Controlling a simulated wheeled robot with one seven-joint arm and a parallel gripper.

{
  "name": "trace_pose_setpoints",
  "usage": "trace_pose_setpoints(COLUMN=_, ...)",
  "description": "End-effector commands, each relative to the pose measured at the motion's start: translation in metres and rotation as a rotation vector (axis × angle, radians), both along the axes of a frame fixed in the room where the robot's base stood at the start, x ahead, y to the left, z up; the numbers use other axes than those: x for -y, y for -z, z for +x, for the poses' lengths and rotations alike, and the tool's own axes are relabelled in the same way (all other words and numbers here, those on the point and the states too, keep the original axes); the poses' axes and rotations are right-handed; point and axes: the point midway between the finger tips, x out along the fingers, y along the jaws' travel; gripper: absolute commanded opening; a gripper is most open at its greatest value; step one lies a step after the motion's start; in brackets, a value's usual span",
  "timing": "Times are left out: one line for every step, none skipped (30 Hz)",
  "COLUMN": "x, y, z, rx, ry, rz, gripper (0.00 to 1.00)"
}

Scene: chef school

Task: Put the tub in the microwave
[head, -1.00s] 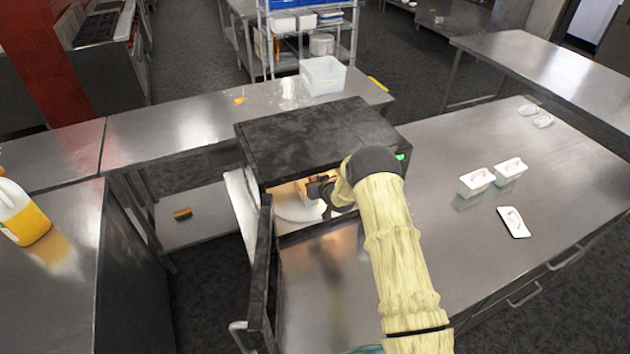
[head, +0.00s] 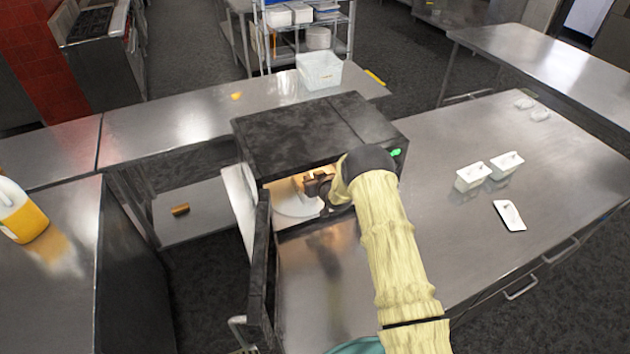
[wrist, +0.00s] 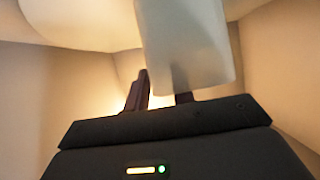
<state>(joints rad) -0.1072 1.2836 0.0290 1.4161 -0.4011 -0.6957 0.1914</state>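The black microwave (head: 290,135) stands on the steel counter with its door (head: 259,270) swung open. My gripper (head: 318,188) reaches into its lit cavity; my arm hides part of the opening. In the wrist view a pale white tub (wrist: 190,40) is at my gripper's dark fingers (wrist: 163,92), one at its edge and one partly behind it. The fingers appear shut on it. The white turntable plate (head: 292,204) lies inside the microwave, and it also shows in the wrist view (wrist: 75,22). I cannot tell whether the tub touches the plate.
Two white tubs (head: 473,177) (head: 505,165) and a flat white piece (head: 509,215) sit on the counter to the right. A clear bin (head: 319,72) stands behind the microwave. A yellow jug (head: 22,215) is on the left counter.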

Motion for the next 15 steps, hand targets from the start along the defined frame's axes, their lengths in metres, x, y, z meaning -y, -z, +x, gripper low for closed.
trace_pose_setpoints(x=0.0, y=-0.002, z=0.0, rx=0.0, ry=0.0, rz=0.0, gripper=0.24)
trace_pose_setpoints(x=0.0, y=-0.003, z=0.0, rx=0.0, ry=0.0, rz=0.0, gripper=0.24)
trace_pose_setpoints(x=0.0, y=-0.003, z=-0.001, rx=0.0, ry=0.0, rz=0.0, gripper=0.24)
trace_pose_setpoints(x=0.001, y=-0.003, z=-0.002, rx=0.0, ry=0.0, rz=0.0, gripper=0.24)
trace_pose_setpoints(x=0.002, y=-0.004, z=-0.004, rx=-0.001, ry=0.0, rz=0.0, gripper=0.24)
trace_pose_setpoints(x=0.003, y=-0.005, z=-0.007, rx=-0.001, ry=0.001, rz=-0.001, gripper=0.24)
trace_pose_setpoints(x=0.004, y=-0.006, z=-0.009, rx=-0.002, ry=0.001, rz=-0.001, gripper=0.24)
trace_pose_setpoints(x=0.006, y=-0.007, z=-0.011, rx=0.0, ry=0.001, rz=0.0, gripper=0.24)
trace_pose_setpoints(x=0.007, y=-0.009, z=-0.015, rx=0.0, ry=0.001, rz=0.0, gripper=0.24)
trace_pose_setpoints(x=0.009, y=-0.01, z=-0.018, rx=-0.001, ry=0.001, rz=-0.001, gripper=0.24)
trace_pose_setpoints(x=0.01, y=-0.012, z=-0.021, rx=-0.001, ry=0.001, rz=0.0, gripper=0.24)
trace_pose_setpoints(x=0.012, y=-0.014, z=-0.025, rx=0.0, ry=0.001, rz=0.0, gripper=0.24)
trace_pose_setpoints(x=0.013, y=-0.015, z=-0.028, rx=0.0, ry=0.002, rz=0.0, gripper=0.24)
trace_pose_setpoints(x=0.015, y=-0.017, z=-0.031, rx=-0.001, ry=0.002, rz=0.0, gripper=0.24)
trace_pose_setpoints(x=0.016, y=-0.019, z=-0.035, rx=-0.001, ry=0.001, rz=0.0, gripper=0.24)
